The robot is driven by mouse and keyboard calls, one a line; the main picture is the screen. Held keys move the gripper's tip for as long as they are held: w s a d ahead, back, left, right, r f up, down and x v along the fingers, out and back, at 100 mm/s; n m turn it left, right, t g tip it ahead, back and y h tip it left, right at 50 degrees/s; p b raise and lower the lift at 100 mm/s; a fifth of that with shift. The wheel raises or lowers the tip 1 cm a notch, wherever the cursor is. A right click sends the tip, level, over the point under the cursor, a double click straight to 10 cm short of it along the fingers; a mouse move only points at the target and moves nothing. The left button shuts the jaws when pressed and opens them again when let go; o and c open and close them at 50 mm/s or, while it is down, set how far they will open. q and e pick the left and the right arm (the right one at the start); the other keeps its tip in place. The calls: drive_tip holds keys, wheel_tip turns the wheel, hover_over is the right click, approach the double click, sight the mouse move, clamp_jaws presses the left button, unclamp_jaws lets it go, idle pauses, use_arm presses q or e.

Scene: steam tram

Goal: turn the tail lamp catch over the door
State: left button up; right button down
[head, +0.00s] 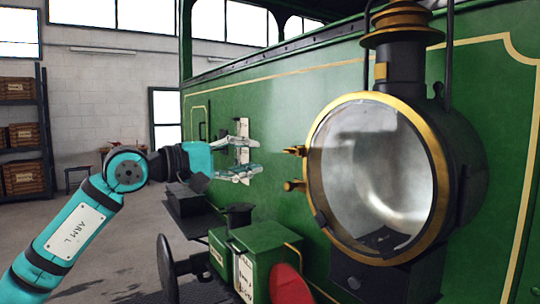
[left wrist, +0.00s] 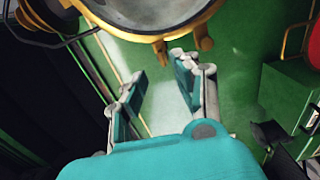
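A large black lamp (head: 405,95) with a brass-rimmed glass door (head: 370,175) fills the right of the head view. Two brass fittings, an upper one (head: 295,151) and a lower one (head: 294,186), stick out at its left side; which is the catch I cannot tell. The left wrist view shows the lamp's rim (left wrist: 150,36) and brass fittings (left wrist: 203,40) at the top. My left gripper (head: 250,156) is left of the fittings, apart from them in the head view, its fingers spread with nothing between them. It also shows open in the left wrist view (left wrist: 160,88). My right gripper is not in view.
Below stands a green box (head: 265,243) with a black top fitting, beside a red disc (head: 289,286). A black buffer (head: 169,268) juts out at the lower left. The green tram side (head: 275,95) lies behind the gripper. Shelves with crates (head: 22,135) stand far left.

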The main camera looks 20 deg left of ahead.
use_arm(q)
drive_tip(key=shift+v, duration=1.4)
